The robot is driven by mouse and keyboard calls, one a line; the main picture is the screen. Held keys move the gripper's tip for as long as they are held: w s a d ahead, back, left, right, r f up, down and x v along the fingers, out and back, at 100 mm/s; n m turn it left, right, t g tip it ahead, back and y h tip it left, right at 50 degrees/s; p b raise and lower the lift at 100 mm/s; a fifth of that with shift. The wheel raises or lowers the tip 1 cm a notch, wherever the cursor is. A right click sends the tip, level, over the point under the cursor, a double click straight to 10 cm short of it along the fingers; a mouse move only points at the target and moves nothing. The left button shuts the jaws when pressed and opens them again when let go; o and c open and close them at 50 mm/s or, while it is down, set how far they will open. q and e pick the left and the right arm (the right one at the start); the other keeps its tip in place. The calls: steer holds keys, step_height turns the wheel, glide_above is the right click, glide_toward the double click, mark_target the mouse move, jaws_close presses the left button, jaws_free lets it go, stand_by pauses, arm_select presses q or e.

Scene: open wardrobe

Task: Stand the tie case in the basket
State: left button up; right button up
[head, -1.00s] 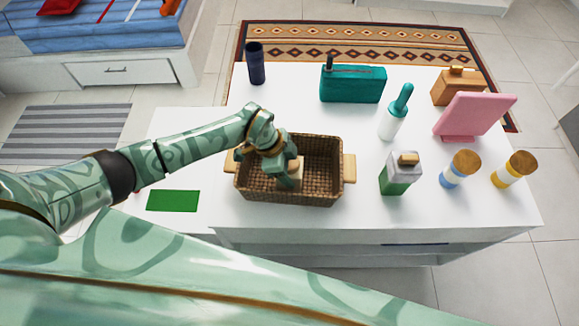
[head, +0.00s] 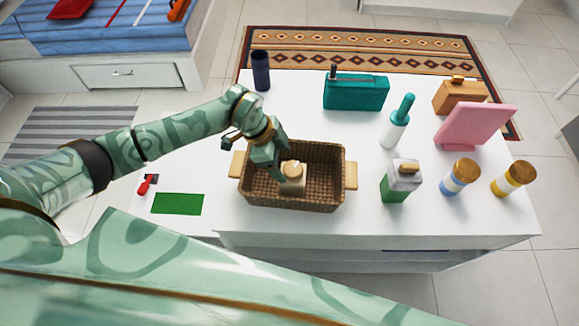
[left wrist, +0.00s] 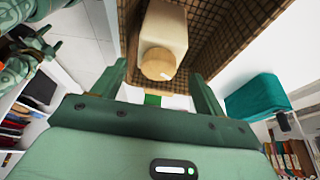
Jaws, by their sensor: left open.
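A dark navy upright cylinder (head: 261,70), which looks like the tie case, stands at the table's far left corner. The brown wicker basket (head: 325,165) with wooden side handles sits near the table's front. My left gripper (head: 270,168) is open over the basket's left side, just left of the bottle, and holds nothing. In the left wrist view the bottle cap lies between or just beyond the spread fingers.
A teal case (head: 355,92) stands at the back. Right of the basket are a teal-topped bottle (head: 396,125), a green-and-grey bottle (head: 401,181), two wooden-capped jars, a pink stand (head: 475,125) and a wooden box (head: 460,95). A green mat (head: 178,203) lies at left.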

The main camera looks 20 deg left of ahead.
arm_select(q)
steer(key=v, duration=0.4)
steer(key=shift+r, duration=0.15)
stand_by(0.4)
